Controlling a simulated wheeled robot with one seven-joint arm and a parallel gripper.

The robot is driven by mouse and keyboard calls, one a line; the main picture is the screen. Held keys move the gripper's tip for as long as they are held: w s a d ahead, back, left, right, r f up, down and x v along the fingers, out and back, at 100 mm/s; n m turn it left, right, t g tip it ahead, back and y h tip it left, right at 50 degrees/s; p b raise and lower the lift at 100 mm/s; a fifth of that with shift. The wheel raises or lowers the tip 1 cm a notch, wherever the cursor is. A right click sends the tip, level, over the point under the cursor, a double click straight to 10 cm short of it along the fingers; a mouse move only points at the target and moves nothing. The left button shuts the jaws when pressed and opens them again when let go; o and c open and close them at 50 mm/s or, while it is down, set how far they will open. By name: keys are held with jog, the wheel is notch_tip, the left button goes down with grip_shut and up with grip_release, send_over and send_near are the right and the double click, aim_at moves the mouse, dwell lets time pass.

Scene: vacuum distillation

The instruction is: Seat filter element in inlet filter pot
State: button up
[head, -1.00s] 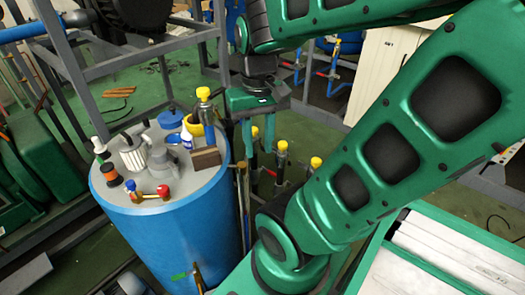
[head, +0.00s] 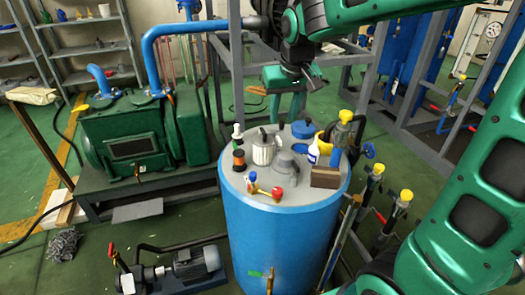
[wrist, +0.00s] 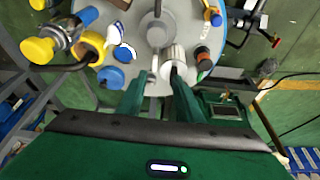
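A white ribbed cylinder with a grey top, which looks like the filter element (head: 264,149), stands on the blue drum's grey top. It also shows in the wrist view (wrist: 173,58), close to the right fingertip. A grey domed fitting (head: 287,165) stands next to it and shows in the wrist view (wrist: 155,32). I cannot tell for sure which piece is the inlet filter pot. My gripper (head: 285,108) hangs behind the drum top, fingers pointing down. In the wrist view my gripper (wrist: 164,76) has its green fingers apart, with nothing clearly held between them.
A green pump (head: 130,138) stands left. Metal frames stand behind.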

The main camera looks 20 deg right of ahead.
jog(key=w+a, duration=0.3)
jog(key=a, duration=0.1)
send_over(264, 131)
jog(key=s, duration=0.2)
jog(key=f, duration=0.3)
jog(key=shift+s+a+f+n, duration=0.15)
jog(key=shift+a+f+n, duration=0.2)
jog(key=shift+n, duration=0.05)
jog(key=shift+x, duration=3.15)
jog(key=shift+d, duration=0.15)
jog(key=shift+c, duration=0.4)
grip_shut()
